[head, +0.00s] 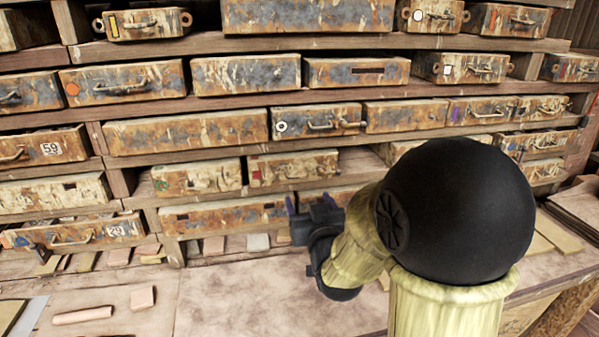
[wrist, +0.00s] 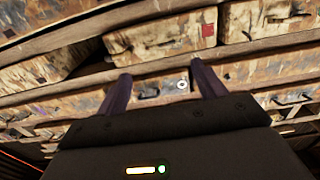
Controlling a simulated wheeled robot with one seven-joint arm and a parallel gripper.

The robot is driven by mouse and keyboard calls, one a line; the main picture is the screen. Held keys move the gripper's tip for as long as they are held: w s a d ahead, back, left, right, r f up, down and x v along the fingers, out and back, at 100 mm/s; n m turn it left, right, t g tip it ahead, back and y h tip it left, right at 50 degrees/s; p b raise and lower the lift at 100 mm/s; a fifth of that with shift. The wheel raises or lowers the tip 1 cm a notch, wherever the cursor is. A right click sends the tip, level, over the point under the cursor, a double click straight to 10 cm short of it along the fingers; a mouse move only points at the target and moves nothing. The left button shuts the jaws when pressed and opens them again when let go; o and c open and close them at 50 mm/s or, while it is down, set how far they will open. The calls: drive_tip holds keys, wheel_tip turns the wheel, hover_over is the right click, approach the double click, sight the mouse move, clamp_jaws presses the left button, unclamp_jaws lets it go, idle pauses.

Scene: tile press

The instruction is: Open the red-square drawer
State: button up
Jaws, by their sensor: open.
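The red-square drawer (head: 293,167) is a rusty, pale drawer in the second-lowest row in the head view. A small red mark shows at its left end, and it looks shut. In the wrist view, which is turned roughly upside down, the drawer (wrist: 150,38) has a red square at its upper right and a small handle on its front. My gripper (head: 309,203) is below and in front of this drawer in the head view, apart from it. Its two dark purple fingers (wrist: 160,75) are spread and empty. My arm hides the drawers to the right.
The white-ring drawer (head: 340,119) is just above, and the green-mark drawer (head: 196,178) is to the left. Wooden shelf boards separate the rows. The worktop (head: 240,295) below is mostly clear, with loose tiles (head: 142,298) at left.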

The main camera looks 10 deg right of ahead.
sight(298, 177)
drive_tip(key=shift+w+r+p, duration=0.15)
drive_tip(key=shift+w+p, duration=0.35)
drive_tip(key=shift+p, duration=1.95)
drive_tip(key=shift+w+f+p, duration=0.2)
drive_tip(key=shift+w+p, duration=3.55)
drive_tip(key=shift+w, duration=0.6)
drive_tip(key=c, duration=1.2)
drive_tip(key=shift+c, duration=0.2)
